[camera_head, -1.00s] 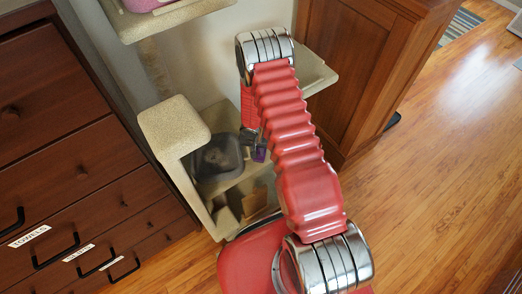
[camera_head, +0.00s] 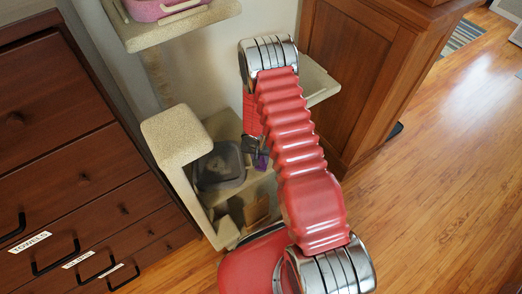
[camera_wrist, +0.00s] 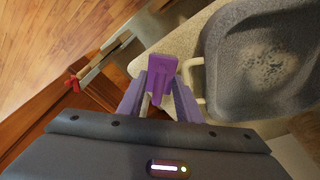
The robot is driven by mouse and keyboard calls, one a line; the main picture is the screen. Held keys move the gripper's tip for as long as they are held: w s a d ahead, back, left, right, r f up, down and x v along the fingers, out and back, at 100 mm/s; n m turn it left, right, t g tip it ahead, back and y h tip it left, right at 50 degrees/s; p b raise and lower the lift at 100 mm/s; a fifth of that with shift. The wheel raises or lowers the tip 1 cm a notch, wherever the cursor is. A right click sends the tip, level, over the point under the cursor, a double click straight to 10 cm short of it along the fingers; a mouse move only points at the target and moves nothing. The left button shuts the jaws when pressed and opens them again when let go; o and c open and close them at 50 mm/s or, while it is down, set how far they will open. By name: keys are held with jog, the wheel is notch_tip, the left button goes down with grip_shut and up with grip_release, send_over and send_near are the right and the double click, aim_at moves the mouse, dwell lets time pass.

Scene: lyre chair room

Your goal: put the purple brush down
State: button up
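The purple brush (camera_wrist: 162,70) shows at the middle of the wrist view, between the tips of my gripper (camera_wrist: 160,88). The two purple fingers lean in on it from both sides, and it looks held. In the head view, the brush (camera_head: 262,160) is a small purple patch beside my red arm, above the beige shelf. My gripper is mostly hidden behind the arm there. I cannot tell from these frames whether the brush touches the shelf.
A dark grey tray (camera_wrist: 265,55), also in the head view (camera_head: 219,166), stands on the beige shelf (camera_wrist: 180,42) right beside the brush. Beige posts and a higher perch (camera_head: 178,137) surround it. Dark drawers (camera_head: 75,170) stand left, a wooden cabinet (camera_head: 350,75) right. Open floor (camera_head: 440,180) lies right.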

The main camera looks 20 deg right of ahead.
notch_tip(320, 180, up, 10)
jog(key=s+a, duration=0.1)
jog(key=shift+s+a+r, duration=0.15)
jog(key=shift+a+r, duration=0.05)
jog(key=shift+a, duration=0.1)
dwell(0.6)
